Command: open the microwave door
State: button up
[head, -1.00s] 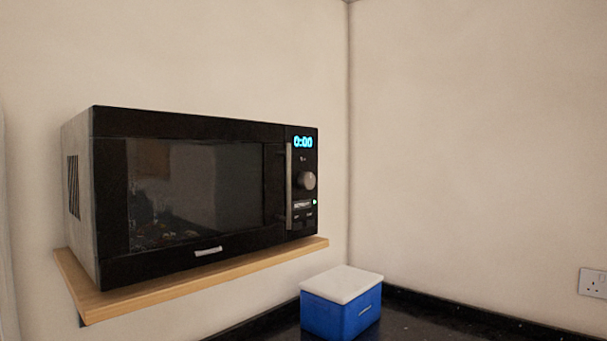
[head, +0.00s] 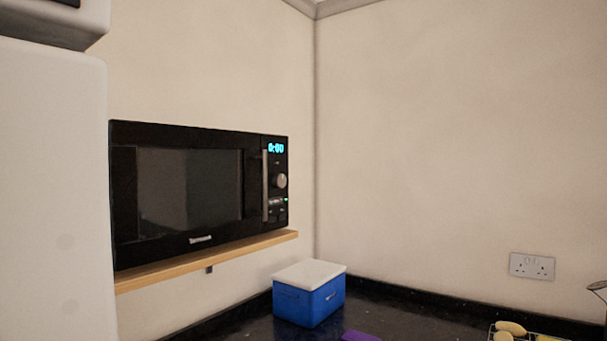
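The black microwave (head: 200,128) stands on a wooden shelf (head: 210,258) against the left wall. Its door (head: 190,190) is shut, with a dark glass window. A vertical silver handle (head: 265,186) runs along the door's right side, beside the control panel. The panel has a blue lit display (head: 276,148) and a round knob (head: 280,181). My gripper is not in the head view, so I cannot see whether it is open or shut.
A blue box with a white lid (head: 310,299) sits on the dark counter (head: 400,318) below. A rack with yellow items (head: 510,328) is at lower right. Space before the microwave's front looks clear.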

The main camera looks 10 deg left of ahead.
aim_at(176, 191)
jog(key=z, duration=0.05)
jog(key=i, duration=0.9)
jog(key=u, duration=0.1)
